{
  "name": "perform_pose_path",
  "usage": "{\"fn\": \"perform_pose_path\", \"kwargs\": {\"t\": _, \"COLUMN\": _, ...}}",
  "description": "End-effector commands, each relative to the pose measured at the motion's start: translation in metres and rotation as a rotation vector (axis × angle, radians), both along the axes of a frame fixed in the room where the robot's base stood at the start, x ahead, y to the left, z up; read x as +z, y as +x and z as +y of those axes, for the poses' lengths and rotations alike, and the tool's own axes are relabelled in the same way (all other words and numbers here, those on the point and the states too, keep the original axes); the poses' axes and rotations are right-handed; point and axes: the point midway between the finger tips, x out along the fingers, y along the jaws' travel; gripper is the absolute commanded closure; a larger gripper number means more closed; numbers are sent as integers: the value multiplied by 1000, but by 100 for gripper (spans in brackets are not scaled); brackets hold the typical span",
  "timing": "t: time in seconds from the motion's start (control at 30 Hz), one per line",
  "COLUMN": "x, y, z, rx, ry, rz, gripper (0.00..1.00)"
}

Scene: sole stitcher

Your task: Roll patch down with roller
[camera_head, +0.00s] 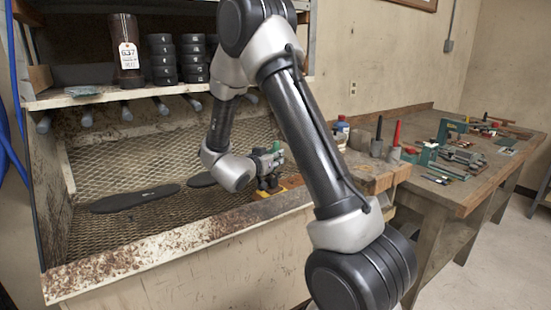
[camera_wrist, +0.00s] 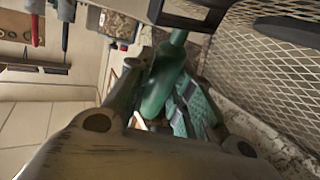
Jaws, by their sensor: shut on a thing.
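My gripper (camera_head: 266,172) is at the right end of the mesh bench, low by its front edge. It is shut on a green-handled tool, which I take to be the roller (camera_wrist: 165,80); in the wrist view the green handle runs between the fingers. A bit of green also shows above the gripper in the head view (camera_head: 277,148). A black sole (camera_head: 135,197) lies flat on the mesh, left of my gripper. A second dark sole (camera_head: 203,180) lies nearer to it. I cannot make out a patch.
The bench's front ledge (camera_head: 170,245) is worn and raised. A wooden worktable (camera_head: 475,190) with several tools stands at right. The mesh (camera_head: 110,165) behind the soles is clear.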

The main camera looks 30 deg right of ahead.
Motion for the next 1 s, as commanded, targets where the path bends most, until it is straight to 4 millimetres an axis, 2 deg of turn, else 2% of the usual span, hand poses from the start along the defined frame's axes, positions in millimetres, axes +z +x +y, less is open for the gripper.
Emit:
{"fn": "perform_pose_path", "kwargs": {"t": 0.63, "x": -1, "y": 15, "z": 1, "rx": 0, "ry": -2, "rz": -3, "gripper": 100}}
{"fn": "perform_pose_path", "kwargs": {"t": 1.0, "x": -1, "y": 11, "z": 1, "rx": 1, "ry": -1, "rz": -4, "gripper": 100}}
